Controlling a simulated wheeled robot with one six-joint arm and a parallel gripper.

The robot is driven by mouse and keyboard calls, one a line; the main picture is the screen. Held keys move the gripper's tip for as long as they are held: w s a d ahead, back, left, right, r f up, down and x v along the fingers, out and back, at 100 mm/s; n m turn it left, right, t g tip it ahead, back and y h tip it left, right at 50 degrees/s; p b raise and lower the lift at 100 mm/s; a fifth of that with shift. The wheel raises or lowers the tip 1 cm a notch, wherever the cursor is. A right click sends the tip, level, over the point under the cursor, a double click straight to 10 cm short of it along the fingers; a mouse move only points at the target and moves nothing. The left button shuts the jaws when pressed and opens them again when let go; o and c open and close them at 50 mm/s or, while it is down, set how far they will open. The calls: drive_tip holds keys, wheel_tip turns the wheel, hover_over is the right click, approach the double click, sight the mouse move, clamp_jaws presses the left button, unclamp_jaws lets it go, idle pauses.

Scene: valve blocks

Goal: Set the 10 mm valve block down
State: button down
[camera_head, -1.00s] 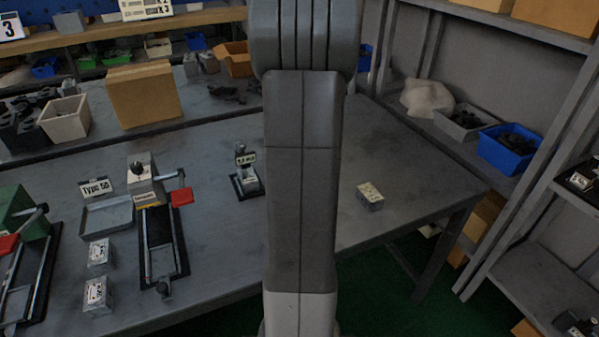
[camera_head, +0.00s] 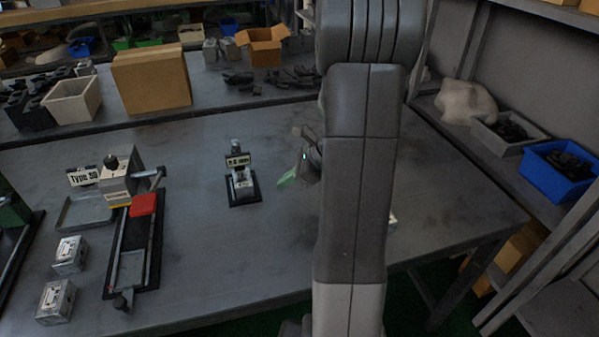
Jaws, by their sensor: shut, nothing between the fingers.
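My gripper (camera_head: 290,178) shows just left of my arm, above the table, with pale green fingertips; much of it is hidden behind the arm. It is shut and empty. A small metal valve block (camera_head: 391,220) lies on the table at the right, mostly hidden behind my arm. Two more valve blocks, one (camera_head: 70,255) behind the other (camera_head: 57,301), sit at the left front. A small stand (camera_head: 243,188) with a black base and a size label is mid-table, left of my gripper; its lettering is blurred. I cannot tell which block is the 10 mm one.
A cardboard box (camera_head: 152,80) and bins stand at the back. Shelves with a blue bin (camera_head: 556,170) are at the right. The middle front is clear.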

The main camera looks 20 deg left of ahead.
sight(254, 192)
drive_tip(key=a, duration=0.1)
drive_tip(key=a+f, duration=0.1)
drive_tip(key=a, duration=0.1)
drive_tip(key=s+a, duration=0.1)
drive_tip(key=a, duration=0.1)
drive_tip(key=shift+f, duration=0.4)
drive_tip(key=shift+a, duration=0.4)
drive_tip(key=shift+s+a+r+p, duration=0.15)
drive_tip(key=shift+a+p, duration=0.3)
drive_tip(key=shift+p, duration=0.1)
drive_tip(key=shift+a, duration=0.1)
